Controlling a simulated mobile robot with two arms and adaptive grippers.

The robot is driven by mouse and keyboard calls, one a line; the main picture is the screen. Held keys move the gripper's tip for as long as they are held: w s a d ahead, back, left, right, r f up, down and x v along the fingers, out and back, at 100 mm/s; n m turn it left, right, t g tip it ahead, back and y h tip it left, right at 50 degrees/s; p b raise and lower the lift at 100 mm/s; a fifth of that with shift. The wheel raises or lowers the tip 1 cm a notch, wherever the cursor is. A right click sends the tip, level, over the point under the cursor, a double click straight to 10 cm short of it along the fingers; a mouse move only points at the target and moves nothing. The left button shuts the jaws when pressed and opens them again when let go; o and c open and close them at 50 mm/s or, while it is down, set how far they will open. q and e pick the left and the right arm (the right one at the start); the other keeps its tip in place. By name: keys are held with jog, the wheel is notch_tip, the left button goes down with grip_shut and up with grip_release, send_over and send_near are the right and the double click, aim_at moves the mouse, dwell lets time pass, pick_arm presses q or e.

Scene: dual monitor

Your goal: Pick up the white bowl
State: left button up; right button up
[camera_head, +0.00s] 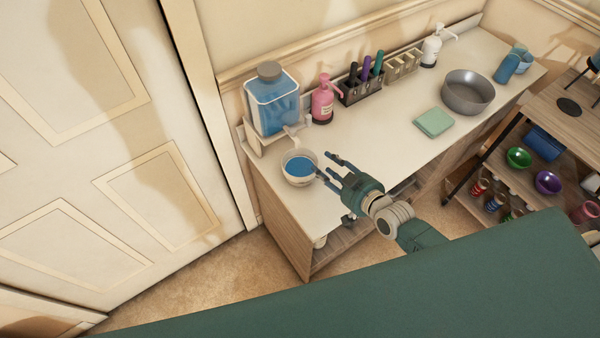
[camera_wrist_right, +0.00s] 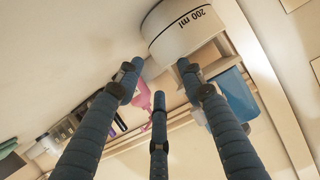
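The white bowl (camera_head: 301,179) stands upright on the counter's left end, with blue contents inside. In the right wrist view the bowl (camera_wrist_right: 178,38) shows its side with "200 ml" printed on it, just beyond the fingertips. My right gripper (camera_head: 323,164) is just right of the bowl, its fingers spread and pointing towards it. In the right wrist view the gripper (camera_wrist_right: 160,75) shows three separated fingers with nothing between them. One lower fingertip overlaps the bowl's edge in the head view; I cannot tell whether it touches. My left gripper is not in view.
A blue-filled dispenser (camera_head: 274,106) stands right behind the bowl, its spout near the rim. A pink pump bottle (camera_head: 323,102), a pen holder (camera_head: 361,91) and a metal bowl (camera_head: 467,92) stand along the counter (camera_head: 385,125). A green cloth (camera_head: 434,122) lies mid-counter.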

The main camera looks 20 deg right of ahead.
aim_at(315, 160)
jog(key=shift+b+x, duration=0.3)
jog(key=shift+x, duration=0.65)
jog(key=b+x, duration=0.3)
jog(key=x, duration=0.1)
jog(key=shift+w+f, duration=0.1)
jog(key=shift+f, duration=0.2)
jog(key=shift+w+a+b, duration=0.15)
jog(key=shift+w+b, duration=0.2)
jog(key=shift+w, duration=0.1)
jog(key=shift+s, duration=0.1)
jog(key=shift+r, duration=0.1)
grip_shut()
